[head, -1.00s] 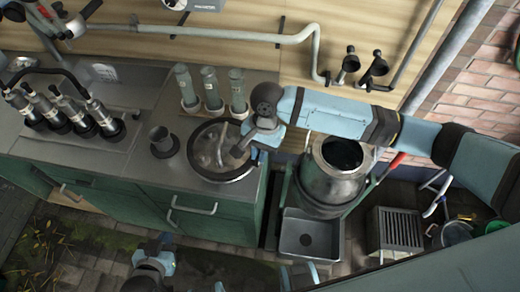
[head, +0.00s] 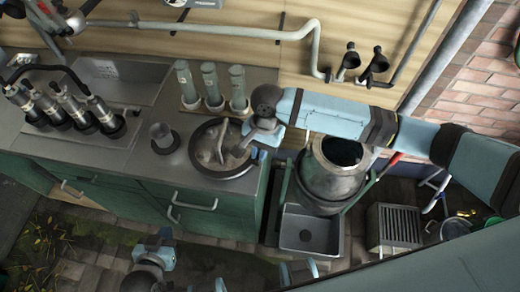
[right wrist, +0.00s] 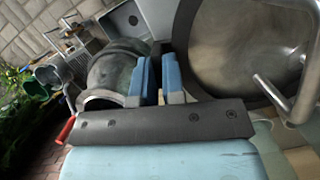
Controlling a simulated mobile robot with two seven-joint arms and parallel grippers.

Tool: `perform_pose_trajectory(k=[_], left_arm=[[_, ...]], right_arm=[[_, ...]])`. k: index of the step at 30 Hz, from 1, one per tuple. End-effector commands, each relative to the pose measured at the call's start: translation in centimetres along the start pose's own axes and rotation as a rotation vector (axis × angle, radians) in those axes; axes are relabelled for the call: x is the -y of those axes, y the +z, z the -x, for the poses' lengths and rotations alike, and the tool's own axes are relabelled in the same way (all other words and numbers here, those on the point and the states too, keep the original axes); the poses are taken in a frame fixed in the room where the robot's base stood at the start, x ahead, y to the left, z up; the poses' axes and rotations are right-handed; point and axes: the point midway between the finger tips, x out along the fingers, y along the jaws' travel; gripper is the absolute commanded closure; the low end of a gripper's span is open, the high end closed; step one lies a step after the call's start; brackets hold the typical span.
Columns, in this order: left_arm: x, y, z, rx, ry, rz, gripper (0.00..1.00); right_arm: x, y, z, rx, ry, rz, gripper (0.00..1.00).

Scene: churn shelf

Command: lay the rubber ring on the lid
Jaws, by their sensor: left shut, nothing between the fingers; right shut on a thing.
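The round metal lid (head: 238,160), with bent metal handles on top, lies at the counter's right end. A dark rubber ring (head: 199,165) shows around its edge in the head view. In the right wrist view the ring (right wrist: 182,35) is a black band bordering the lid (right wrist: 235,50). My right gripper (head: 257,147) is at the lid's right edge. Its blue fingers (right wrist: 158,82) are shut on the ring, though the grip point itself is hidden. Whether the ring rests fully on the lid, I cannot tell. My left gripper (head: 164,248) is shut and empty, low in front of the counter.
A metal churn (head: 330,185) stands right of the counter, with a grey tray (head: 310,232) before it. Glass tubes (head: 210,85) stand in a rack behind the lid. A metal cup (head: 162,136) is left of it, and a milking cluster (head: 65,110) farther left.

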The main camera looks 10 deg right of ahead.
Motion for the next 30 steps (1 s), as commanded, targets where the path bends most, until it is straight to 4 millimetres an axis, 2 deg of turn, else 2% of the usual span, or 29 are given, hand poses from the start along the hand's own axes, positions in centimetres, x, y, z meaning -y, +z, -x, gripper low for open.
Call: perform_pose_trajectory(k=[30], left_arm=[[-0.1,-1.3,0.9,0.002,0.001,0.000,1.00]], right_arm=[[0.0,0.0,0.0,0.000,0.000,0.000,1.00]])
